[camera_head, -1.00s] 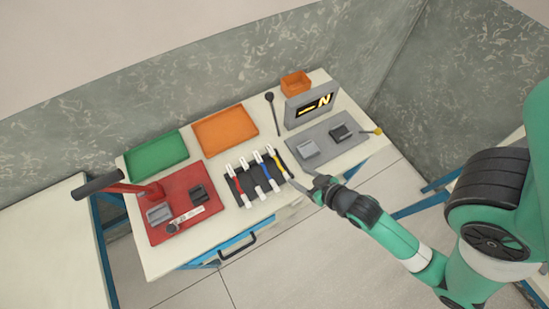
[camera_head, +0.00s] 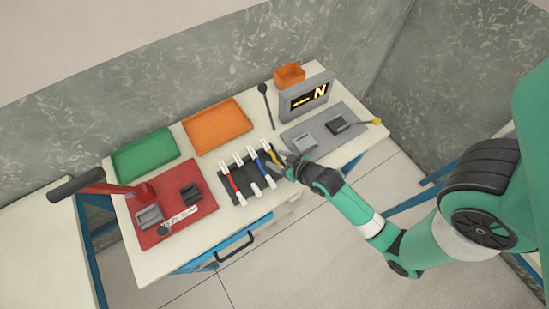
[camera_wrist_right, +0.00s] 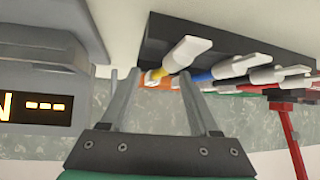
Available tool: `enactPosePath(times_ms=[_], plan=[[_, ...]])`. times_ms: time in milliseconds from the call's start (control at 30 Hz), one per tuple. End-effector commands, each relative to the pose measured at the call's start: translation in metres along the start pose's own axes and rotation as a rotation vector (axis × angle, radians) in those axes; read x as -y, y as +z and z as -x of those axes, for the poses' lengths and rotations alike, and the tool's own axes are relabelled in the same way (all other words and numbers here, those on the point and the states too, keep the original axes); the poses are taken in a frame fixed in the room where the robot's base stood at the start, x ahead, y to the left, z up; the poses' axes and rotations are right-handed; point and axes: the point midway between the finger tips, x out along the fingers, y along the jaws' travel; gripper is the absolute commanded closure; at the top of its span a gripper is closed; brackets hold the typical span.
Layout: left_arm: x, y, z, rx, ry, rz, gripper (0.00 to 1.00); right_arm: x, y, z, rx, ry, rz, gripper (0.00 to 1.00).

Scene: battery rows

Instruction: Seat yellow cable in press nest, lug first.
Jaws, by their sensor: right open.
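The yellow cable (camera_head: 272,154) with its white end lies at the right end of a row on the dark rack (camera_head: 228,182). In the right wrist view its white end (camera_wrist_right: 184,52) and yellow part (camera_wrist_right: 157,74) show by the fingertips. My right gripper (camera_head: 286,166) is open at the yellow cable; in the right wrist view its two fingers (camera_wrist_right: 160,80) stand to either side of the yellow part. My left gripper is not in view.
Red, blue and other cables (camera_head: 241,166) lie close beside the yellow one. A grey fixture (camera_head: 325,150) with two blocks and a yellow-knobbed lever (camera_head: 376,122) is at the right, before a display (camera_head: 306,97). Green (camera_head: 145,155) and orange (camera_head: 217,127) trays are behind.

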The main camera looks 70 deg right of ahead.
Motion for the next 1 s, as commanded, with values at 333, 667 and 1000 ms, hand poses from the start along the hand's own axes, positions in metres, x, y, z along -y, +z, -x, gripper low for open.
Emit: enactPosePath(times_ms=[333,667,1000], plan=[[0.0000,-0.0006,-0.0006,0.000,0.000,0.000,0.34,0.0001,-0.0005,0.0007,0.000,0.000,0.000,0.70],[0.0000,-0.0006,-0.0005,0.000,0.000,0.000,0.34,0.0001,-0.0001,0.0007,0.001,0.000,0.000,1.00],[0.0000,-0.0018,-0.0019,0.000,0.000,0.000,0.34,0.0001,-0.0029,0.0026,0.000,0.000,0.000,1.00]])
